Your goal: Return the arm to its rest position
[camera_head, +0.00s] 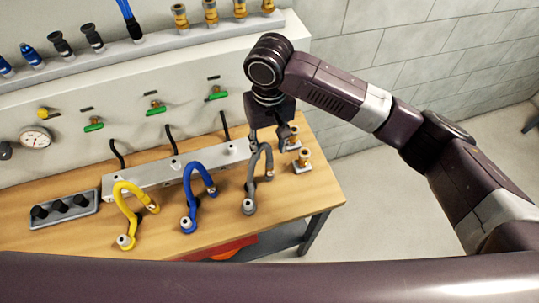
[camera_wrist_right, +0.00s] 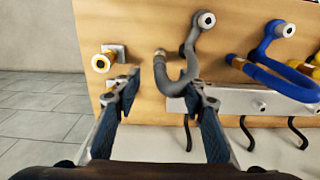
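My right arm comes in from the right in the head view. Its gripper (camera_head: 272,142) hangs over the right end of the workbench, beside the top of the grey hose (camera_head: 250,190). In the right wrist view the two fingers (camera_wrist_right: 165,105) are spread apart with nothing clamped between them. The grey hose (camera_wrist_right: 185,70) curves just beyond the fingertips there, near the right finger; I cannot tell whether they touch. My left gripper is not in view.
A blue hose (camera_head: 190,200) and a yellow hose (camera_head: 122,205) stand left on the bench (camera_head: 290,205). Behind them runs a metal rail (camera_head: 150,176) with black hooks. Brass fittings (camera_head: 303,160) stand close right of the gripper. Open floor (camera_head: 380,210) lies right of the bench.

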